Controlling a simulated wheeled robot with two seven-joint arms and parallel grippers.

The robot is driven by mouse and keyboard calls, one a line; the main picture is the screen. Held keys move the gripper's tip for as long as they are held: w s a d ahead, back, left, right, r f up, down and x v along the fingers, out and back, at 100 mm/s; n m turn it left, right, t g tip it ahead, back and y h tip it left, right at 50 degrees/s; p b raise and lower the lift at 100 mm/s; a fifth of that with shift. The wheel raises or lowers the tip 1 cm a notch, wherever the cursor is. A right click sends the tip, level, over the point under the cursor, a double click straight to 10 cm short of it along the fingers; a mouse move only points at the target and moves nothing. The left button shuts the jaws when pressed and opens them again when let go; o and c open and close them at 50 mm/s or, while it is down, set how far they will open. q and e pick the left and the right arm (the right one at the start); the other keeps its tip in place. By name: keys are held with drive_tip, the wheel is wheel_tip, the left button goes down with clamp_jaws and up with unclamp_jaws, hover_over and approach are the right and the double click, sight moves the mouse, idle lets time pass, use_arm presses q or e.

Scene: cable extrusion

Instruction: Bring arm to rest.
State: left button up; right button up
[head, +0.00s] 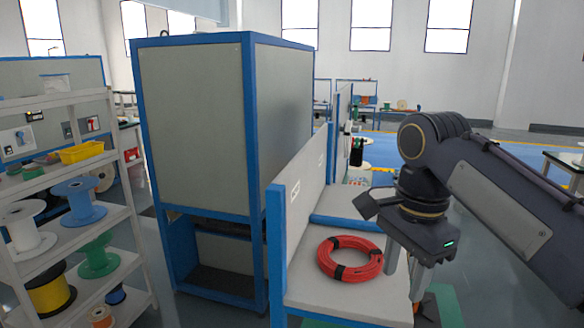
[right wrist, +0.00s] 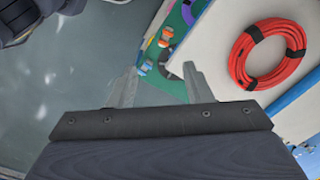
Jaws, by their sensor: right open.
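My right gripper (head: 402,280) hangs down in the head view, just right of a white work table with blue edges (head: 340,303). Its two fingers stand apart in the right wrist view (right wrist: 155,88), with nothing between them. A coil of red cable (head: 350,258) with black ties lies flat on the table, left of the gripper and apart from it. The coil also shows at the upper right of the right wrist view (right wrist: 272,54). My left gripper is not in view.
A grey cabinet with a blue frame (head: 195,120) stands left of the table. A white shelf rack (head: 85,165) with several spools is at far left. A low panel (head: 308,190) edges the table. Below the gripper is a green surface (right wrist: 165,75) with small orange and blue items.

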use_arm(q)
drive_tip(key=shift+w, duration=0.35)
use_arm(e)
drive_tip(key=s+d+f+n+t+y, duration=0.1)
drive_tip(key=s+d+f+n+t, duration=0.1)
drive_tip(key=s+f+n, duration=0.4)
drive_tip(key=s+d+f+n+t+y, duration=0.1)
drive_tip(key=s+f+n, duration=0.5)
drive_tip(key=f, duration=0.8)
drive_tip(key=s+t+y, duration=0.1)
drive_tip(key=s+t, duration=0.1)
drive_tip(key=s, duration=0.1)
drive_tip(key=shift+s+d, duration=0.3)
drive_tip(key=shift+d, duration=0.1)
